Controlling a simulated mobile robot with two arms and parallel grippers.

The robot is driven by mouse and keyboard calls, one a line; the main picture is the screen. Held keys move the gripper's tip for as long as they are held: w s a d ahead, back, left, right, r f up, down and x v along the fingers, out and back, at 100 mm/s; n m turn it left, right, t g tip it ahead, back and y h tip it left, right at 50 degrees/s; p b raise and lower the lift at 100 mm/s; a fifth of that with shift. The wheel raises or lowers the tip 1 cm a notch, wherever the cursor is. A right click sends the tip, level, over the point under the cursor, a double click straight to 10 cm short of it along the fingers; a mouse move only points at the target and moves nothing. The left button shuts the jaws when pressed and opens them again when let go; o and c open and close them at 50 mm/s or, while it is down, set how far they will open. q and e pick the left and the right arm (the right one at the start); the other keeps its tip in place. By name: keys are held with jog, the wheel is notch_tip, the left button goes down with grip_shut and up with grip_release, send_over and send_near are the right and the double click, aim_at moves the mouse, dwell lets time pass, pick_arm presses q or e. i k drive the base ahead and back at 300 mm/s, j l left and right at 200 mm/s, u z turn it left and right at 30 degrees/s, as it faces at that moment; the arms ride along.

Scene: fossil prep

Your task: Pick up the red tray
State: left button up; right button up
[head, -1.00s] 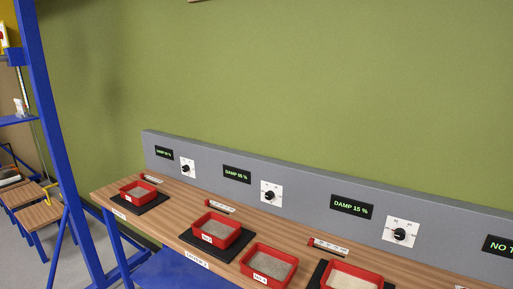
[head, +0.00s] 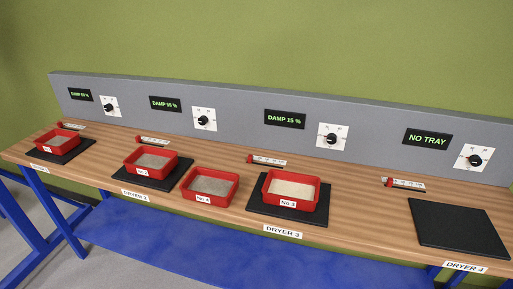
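Several red trays with pale grainy fill stand on a long wooden bench. One red tray (head: 67,140) is on the black pad at far left. The tray labelled No 2 (head: 151,172) is on the Dryer 2 pad. The tray labelled No 4 (head: 210,199) stands on bare wood just right of that pad. The tray labelled No 3 (head: 290,204) is on the Dryer 3 pad and has lighter fill. The Dryer 4 pad (head: 458,228) is empty. Neither gripper is in view.
A grey back panel (head: 235,115) carries displays and dials. The displays read damp values, with DAMP 15 % above Dryer 3 and NO TRAY (head: 427,139) above Dryer 4. Small red-and-white gauges (head: 267,160) lie behind the pads. A blue shelf (head: 200,240) is below the bench.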

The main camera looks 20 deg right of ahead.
aim_at(291, 190)
jog(key=l+z, duration=0.15)
jog(key=l, duration=1.15)
